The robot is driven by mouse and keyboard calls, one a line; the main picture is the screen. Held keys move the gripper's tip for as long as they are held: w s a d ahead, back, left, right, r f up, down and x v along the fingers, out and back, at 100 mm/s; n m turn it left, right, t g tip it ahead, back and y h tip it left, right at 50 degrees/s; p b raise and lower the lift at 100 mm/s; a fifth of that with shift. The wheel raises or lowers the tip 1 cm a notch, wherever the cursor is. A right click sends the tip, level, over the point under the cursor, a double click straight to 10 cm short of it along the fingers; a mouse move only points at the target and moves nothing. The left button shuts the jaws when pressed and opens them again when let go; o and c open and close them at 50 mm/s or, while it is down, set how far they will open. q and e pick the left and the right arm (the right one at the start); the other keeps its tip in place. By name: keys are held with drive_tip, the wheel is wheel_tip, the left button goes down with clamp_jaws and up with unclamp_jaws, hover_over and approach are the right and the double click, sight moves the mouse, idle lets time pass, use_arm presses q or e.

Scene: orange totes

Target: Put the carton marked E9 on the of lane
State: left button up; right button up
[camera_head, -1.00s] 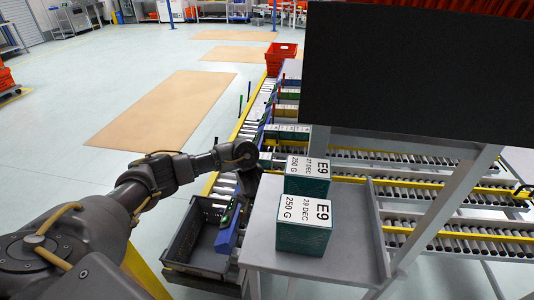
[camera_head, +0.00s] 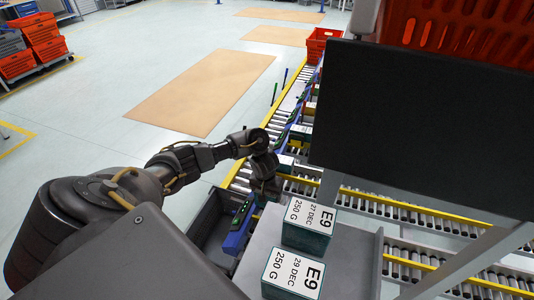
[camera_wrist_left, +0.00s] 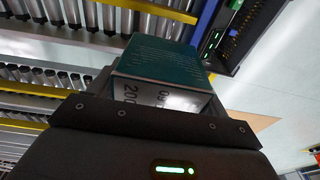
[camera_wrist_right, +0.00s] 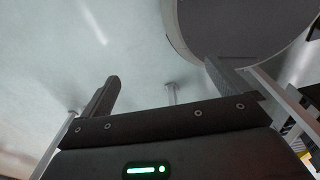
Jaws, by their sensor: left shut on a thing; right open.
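Two teal cartons with white tops stand on the grey side table (camera_head: 345,262). The E9 carton dated 27 DEC (camera_head: 308,225) is behind, and the E9 carton dated 29 DEC (camera_head: 292,273) is in front, both marked 250 G. My left gripper (camera_head: 265,183) is left of them, by the roller conveyor. It is shut on a teal carton (camera_wrist_left: 165,62), best seen in the left wrist view. That carton's white face shows "200"; its other marking is partly hidden. My right gripper (camera_wrist_right: 165,92) is open and empty in the right wrist view, above pale floor.
A dark grey bin (camera_head: 207,222) with a blue and green device (camera_head: 238,228) lies left of the table. Yellow-edged roller lanes (camera_head: 410,211) run behind and right. A large black panel (camera_head: 420,120) hides much of them. An orange tote (camera_head: 320,45) stands at the conveyor's far end.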

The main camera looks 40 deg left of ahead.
use_arm(q)
wheel_tip(320, 180, down, 2)
drive_tip(key=shift+f+b, duration=0.15)
drive_tip(key=shift+b, duration=0.75)
drive_tip(key=shift+s+f+b, duration=0.1)
drive_tip(key=shift+f+b, duration=0.7)
drive_tip(key=shift+b, duration=0.35)
drive_tip(key=shift+f+b, duration=0.3)
drive_tip(key=shift+f, duration=0.75)
use_arm(e)
drive_tip(key=f, duration=0.3)
drive_tip(key=w+f, duration=0.1)
drive_tip(key=f, duration=0.1)
drive_tip(key=shift+a, duration=0.3)
drive_tip(key=shift+w+r, duration=0.1)
drive_tip(key=shift+w, duration=0.15)
use_arm(q)
drive_tip(key=shift+s+p, duration=0.1)
drive_tip(key=shift+p, duration=0.5)
use_arm(e)
drive_tip(key=shift+d+r, duration=0.15)
drive_tip(key=shift+r, duration=0.4)
drive_tip(key=shift+d, duration=0.1)
use_arm(q)
drive_tip(key=o, duration=1.1)
drive_tip(key=shift+d, duration=0.1)
